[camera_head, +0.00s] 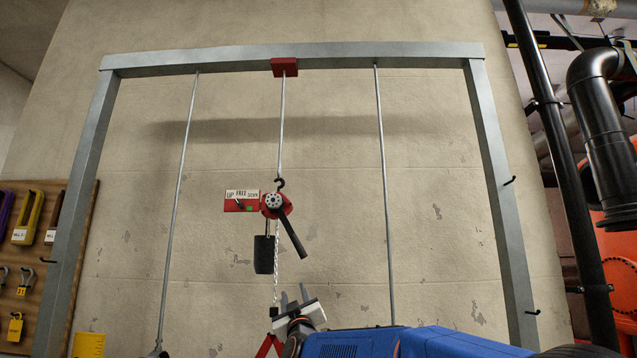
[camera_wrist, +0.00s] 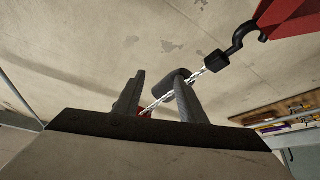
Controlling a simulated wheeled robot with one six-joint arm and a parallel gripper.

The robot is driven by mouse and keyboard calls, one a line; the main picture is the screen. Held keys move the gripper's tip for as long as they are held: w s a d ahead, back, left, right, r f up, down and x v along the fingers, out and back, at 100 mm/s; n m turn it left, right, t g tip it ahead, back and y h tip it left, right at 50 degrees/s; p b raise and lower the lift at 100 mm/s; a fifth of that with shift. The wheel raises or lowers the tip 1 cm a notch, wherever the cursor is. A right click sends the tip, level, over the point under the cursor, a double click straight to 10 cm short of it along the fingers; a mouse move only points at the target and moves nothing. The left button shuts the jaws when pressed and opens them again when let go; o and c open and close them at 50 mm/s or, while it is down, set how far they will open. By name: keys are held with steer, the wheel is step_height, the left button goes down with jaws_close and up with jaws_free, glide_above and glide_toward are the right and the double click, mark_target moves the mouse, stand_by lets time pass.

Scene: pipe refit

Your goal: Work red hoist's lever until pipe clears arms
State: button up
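The red hoist (camera_head: 275,204) hangs on a hook and rod from the red block on the top beam. Its black lever (camera_head: 292,235) slants down to the right. A chain (camera_head: 276,262) drops from the hoist to a black hook block; in the wrist view the chain (camera_wrist: 158,102) runs behind my fingers to the hook (camera_wrist: 238,42) and a red sling (camera_wrist: 292,14). My gripper (camera_head: 296,298) is below the lever's end, apart from it. In the wrist view my gripper (camera_wrist: 158,97) has its fingers spread, with nothing clearly held. The pipe and its arms cannot be made out.
A sign reading UP, FREE, DOWN (camera_head: 242,195) is left of the hoist. A tool board (camera_head: 30,240) is at left. Black pipes (camera_head: 607,130) stand at right.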

steer(key=a+f+m+h, duration=0.1)
steer(key=a+f+m, duration=0.1)
steer(key=a, duration=0.1)
steer(key=shift+f+h, duration=0.3)
steer(key=shift+f, duration=0.1)
steer(key=shift+d+r+n+y, duration=0.8)
steer(key=shift+d+r+n, duration=0.2)
steer(key=shift+d+r, duration=0.45)
steer(key=shift+d+r+n+g+y, duration=0.1)
steer(key=shift+d+r+n+y, duration=0.1)
steer(key=shift+d+r+n, duration=0.3)
steer(key=shift+d+r+n+g+y, duration=0.1)
steer(key=shift+d+r+n+y, duration=0.15)
steer(key=shift+r, duration=0.35)
steer(key=shift+d+r+n+g+y, duration=0.15)
steer(key=shift+d+r+n, duration=0.15)
steer(key=shift+r+n, duration=0.2)
steer(key=shift+r, duration=0.1)
